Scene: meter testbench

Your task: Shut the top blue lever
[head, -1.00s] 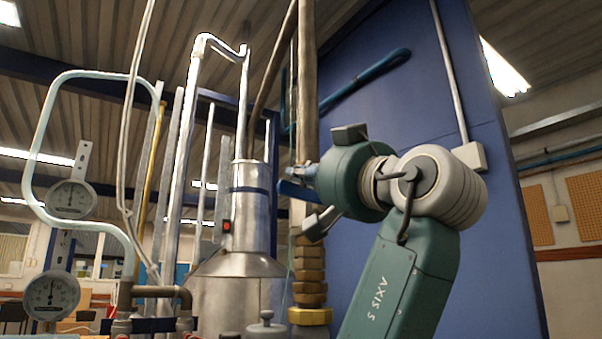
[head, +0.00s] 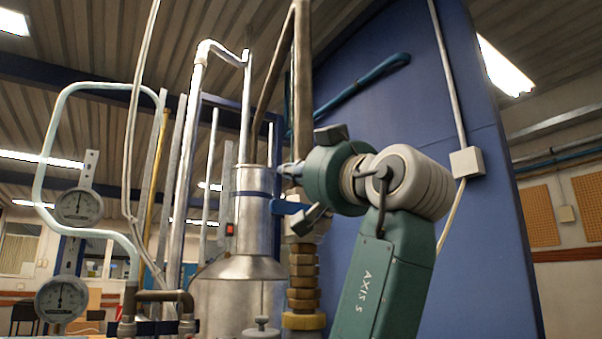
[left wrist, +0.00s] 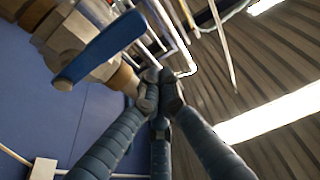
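The blue lever (head: 290,207) sits on the brass valve of the vertical pipe (head: 303,90) and sticks out leftward, roughly level, in the head view. In the left wrist view the lever (left wrist: 103,45) slants across the upper left, in front of the brass fittings (left wrist: 62,30). My left gripper (head: 289,171) is just above the lever in the head view, its fingers mostly hidden by its own body. In the left wrist view the fingers of the left gripper (left wrist: 158,80) meet at their tips, with nothing seen between them and apart from the lever in the picture. My right gripper is not in view.
A steel vessel (head: 236,290) stands left of the pipe. Two round gauges (head: 62,299) and thin tubes are at the far left. A blue panel (head: 480,240) rises behind my arm, with a dark blue handle-like bar (head: 362,84) higher up.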

